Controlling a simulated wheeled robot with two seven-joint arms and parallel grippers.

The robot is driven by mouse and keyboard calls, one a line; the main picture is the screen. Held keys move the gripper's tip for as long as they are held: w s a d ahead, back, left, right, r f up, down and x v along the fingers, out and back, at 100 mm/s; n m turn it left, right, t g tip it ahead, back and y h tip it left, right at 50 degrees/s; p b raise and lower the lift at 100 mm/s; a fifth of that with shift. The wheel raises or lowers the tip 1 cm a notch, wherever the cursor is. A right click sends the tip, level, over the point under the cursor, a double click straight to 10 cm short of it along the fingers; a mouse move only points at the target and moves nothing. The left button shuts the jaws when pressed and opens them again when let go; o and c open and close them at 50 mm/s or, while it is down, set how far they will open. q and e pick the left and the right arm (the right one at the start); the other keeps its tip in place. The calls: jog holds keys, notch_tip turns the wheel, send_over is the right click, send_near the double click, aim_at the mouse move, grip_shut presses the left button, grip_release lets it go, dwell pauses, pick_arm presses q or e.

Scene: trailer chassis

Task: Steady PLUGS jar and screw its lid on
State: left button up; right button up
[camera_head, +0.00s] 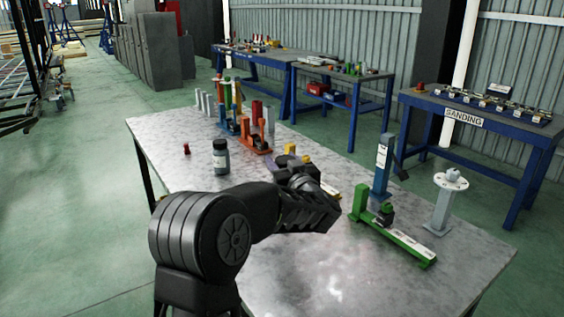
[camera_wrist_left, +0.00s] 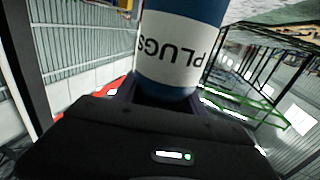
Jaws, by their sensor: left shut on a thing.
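The PLUGS jar (camera_wrist_left: 172,45) is a blue cylinder with a white label reading PLUGS, upside down in the left wrist view. It is cut off by the top edge, so its mouth does not show fully. My left gripper (camera_wrist_left: 163,98) is shut on it, with dark fingers at either side. In the head view my left gripper (camera_head: 293,172) is over the middle of the table, and the arm and hand hide the jar. No lid for it can be made out for certain. My right gripper is not in view.
On the metal table (camera_head: 290,285), a dark labelled bottle (camera_head: 221,157) and a small red piece (camera_head: 186,148) stand left of the hand. A green fixture (camera_head: 400,238), blue post (camera_head: 383,165) and grey flanged stand (camera_head: 441,205) are at right. Coloured fixtures (camera_head: 255,138) crowd the back.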

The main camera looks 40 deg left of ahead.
pick_arm(q)
grip_shut()
dwell(0.7)
